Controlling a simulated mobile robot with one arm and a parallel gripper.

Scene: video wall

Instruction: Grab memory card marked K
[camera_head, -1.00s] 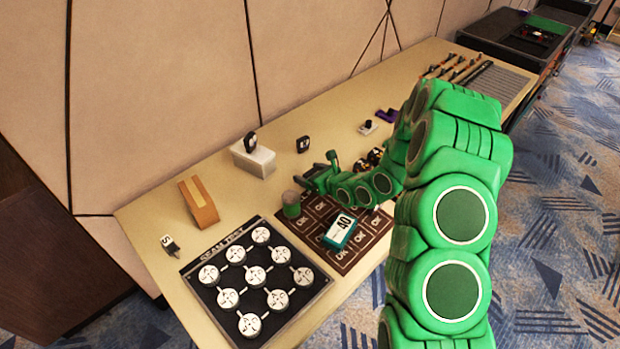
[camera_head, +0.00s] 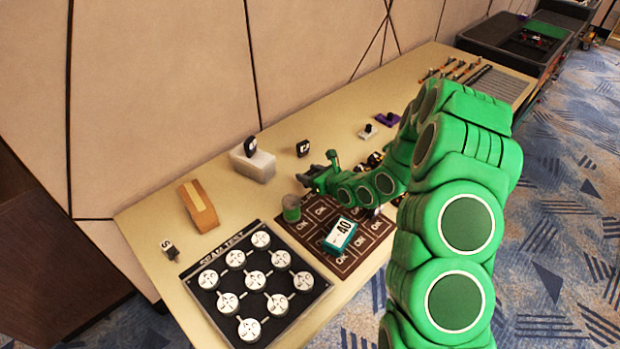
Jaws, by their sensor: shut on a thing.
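My gripper (camera_head: 309,181) is at the end of my green arm, low over the back edge of the brown mat. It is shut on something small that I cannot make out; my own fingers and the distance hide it. A small black card-like piece (camera_head: 303,148) with a white mark stands on the table behind the gripper. Another black piece (camera_head: 250,145) stands on the white block (camera_head: 257,166). A third piece (camera_head: 169,249), whose mark looks like an S, is at the table's left. I cannot read a K on any of them.
The brown mat (camera_head: 345,265) carries a teal box (camera_head: 340,236) marked 40 and a green can (camera_head: 291,208). A black board (camera_head: 262,327) with several white discs lies at the front left. A tan wedge (camera_head: 197,207) stands behind it. The table (camera_head: 235,205) is clear between the wedge and the gripper.

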